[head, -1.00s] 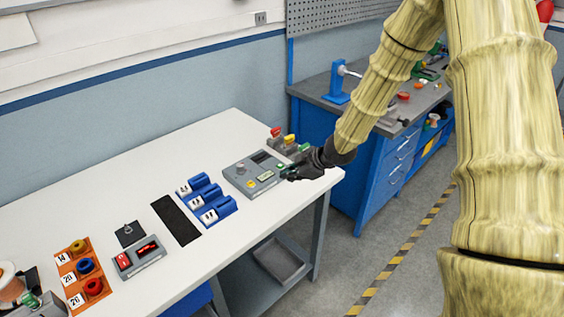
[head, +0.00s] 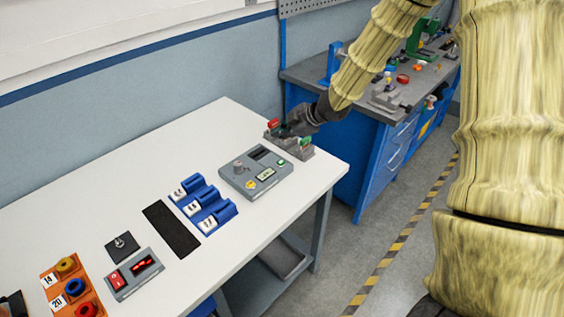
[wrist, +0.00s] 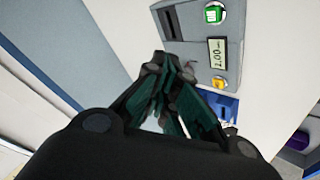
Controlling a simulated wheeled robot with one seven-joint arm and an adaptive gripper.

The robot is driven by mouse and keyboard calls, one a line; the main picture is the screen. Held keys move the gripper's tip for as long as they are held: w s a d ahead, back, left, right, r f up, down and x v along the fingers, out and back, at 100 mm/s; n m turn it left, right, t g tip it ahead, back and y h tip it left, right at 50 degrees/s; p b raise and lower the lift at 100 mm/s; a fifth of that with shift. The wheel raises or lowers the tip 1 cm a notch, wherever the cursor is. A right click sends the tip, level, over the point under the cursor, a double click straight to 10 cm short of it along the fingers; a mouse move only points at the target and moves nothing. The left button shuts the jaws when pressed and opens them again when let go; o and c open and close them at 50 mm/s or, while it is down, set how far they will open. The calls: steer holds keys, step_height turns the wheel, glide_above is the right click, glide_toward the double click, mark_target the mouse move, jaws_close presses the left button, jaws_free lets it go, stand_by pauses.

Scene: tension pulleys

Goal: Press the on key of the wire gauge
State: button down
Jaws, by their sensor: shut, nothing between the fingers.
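A grey box (head: 256,173) with a dark slot, a knob, a small display, a green key (head: 282,162) and a yellow key (head: 251,184) lies on the white bench. In the wrist view its display (wrist: 216,52) reads about 2.00, between the green key (wrist: 211,14) and the yellow key (wrist: 219,82). A smaller grey unit (head: 134,273) with red digits and a red key (head: 115,279) lies further left. No label tells me which is the wire gauge. My gripper (head: 285,131) is shut and empty, beyond the box, apart from its keys.
A grey block with red and green parts (head: 304,144) stands beside my gripper, partly hidden. Blue holders (head: 205,203), a black strip (head: 171,229) and an orange spool rack (head: 52,282) are on the bench. A blue cabinet (head: 350,160) stands to the right.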

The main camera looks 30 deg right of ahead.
mark_target(279, 164)
steer(key=f+b, duration=0.2)
steer(key=f, duration=0.1)
steer(key=f+b, duration=0.2)
steer(key=shift+w+a, duration=0.1)
steer(key=shift+w, duration=0.25)
steer(key=f+b, duration=0.2)
steer(key=shift+w+f, duration=0.4)
steer(key=shift+s+f+b, duration=0.25)
steer(key=shift+f+b, duration=0.3)
steer(key=shift+b, duration=0.05)
steer(key=shift+w+a+f, duration=0.1)
steer(key=shift+w+f, duration=0.1)
steer(key=shift+f, duration=0.25)
steer(key=shift+s+r, duration=0.1)
steer(key=shift+s, duration=0.05)
